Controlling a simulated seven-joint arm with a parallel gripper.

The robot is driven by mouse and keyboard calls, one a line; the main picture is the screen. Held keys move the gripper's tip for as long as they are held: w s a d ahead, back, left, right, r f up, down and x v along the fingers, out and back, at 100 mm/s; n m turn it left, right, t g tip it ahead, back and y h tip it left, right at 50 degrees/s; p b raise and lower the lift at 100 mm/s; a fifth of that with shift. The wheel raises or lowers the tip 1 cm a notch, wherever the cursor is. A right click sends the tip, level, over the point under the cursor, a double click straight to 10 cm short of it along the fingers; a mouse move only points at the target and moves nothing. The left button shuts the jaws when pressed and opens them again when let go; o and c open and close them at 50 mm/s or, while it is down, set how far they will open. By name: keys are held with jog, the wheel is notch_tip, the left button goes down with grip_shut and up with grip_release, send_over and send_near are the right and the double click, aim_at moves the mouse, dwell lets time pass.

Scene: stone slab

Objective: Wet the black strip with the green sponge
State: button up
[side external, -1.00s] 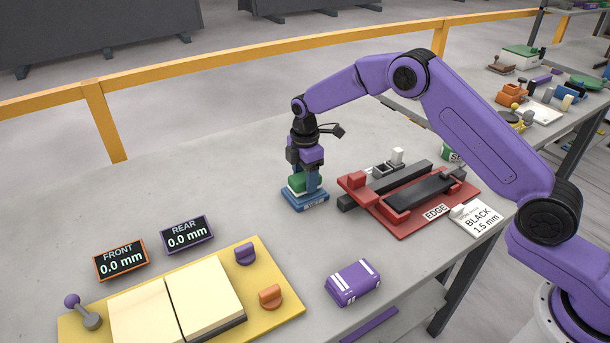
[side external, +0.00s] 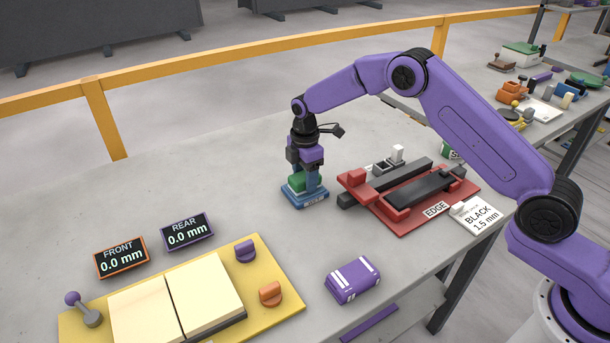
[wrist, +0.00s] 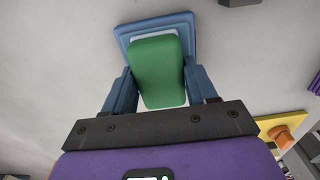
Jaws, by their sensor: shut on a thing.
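The green sponge (side external: 298,182) sits in a shallow blue tray (side external: 305,202) on the slab. It also shows in the wrist view (wrist: 158,70), with a pale layer around its edge over the blue tray (wrist: 188,28). My gripper (side external: 307,186) points down over the tray, shut on the sponge with one blue finger at each side; it shows in the wrist view too (wrist: 160,88). A dark bar, apparently the black strip (side external: 433,187), lies in the red fixture (side external: 400,228) marked EDGE, to the right of my gripper. I cannot tell whether the sponge touches the tray floor.
A purple block (side external: 352,281) stands in front. A yellow board (side external: 275,318) with cream pads and two 0.0 mm displays is at left.

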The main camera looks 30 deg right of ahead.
jog(key=shift+r, duration=0.1)
jog(key=shift+r, duration=3.4)
jog(key=shift+s+d+r+m, duration=0.2)
jog(key=shift+d+m, duration=0.1)
jog(key=shift+d, duration=0.15)
jog(key=s+d+r+m, duration=0.1)
jog(key=s+d+m, duration=0.1)
jog(key=d+m, duration=0.1)
jog(key=s+d+r+m, duration=0.1)
jog(key=s+d+m, duration=0.4)
jog(key=d, duration=0.1)
jog(key=shift+s+d+r+m, duration=0.1)
jog(key=shift+s+r+m, duration=0.1)
jog(key=shift+r+m, duration=0.2)
jog(key=s+d+m, duration=0.6)
jog(key=s+m, duration=0.2)
jog(key=s, duration=0.2)
send_over(431, 182)
jog(key=shift+d+f, duration=0.1)
jog(key=shift+f, duration=3.1)
jog(key=shift+f, duration=1)
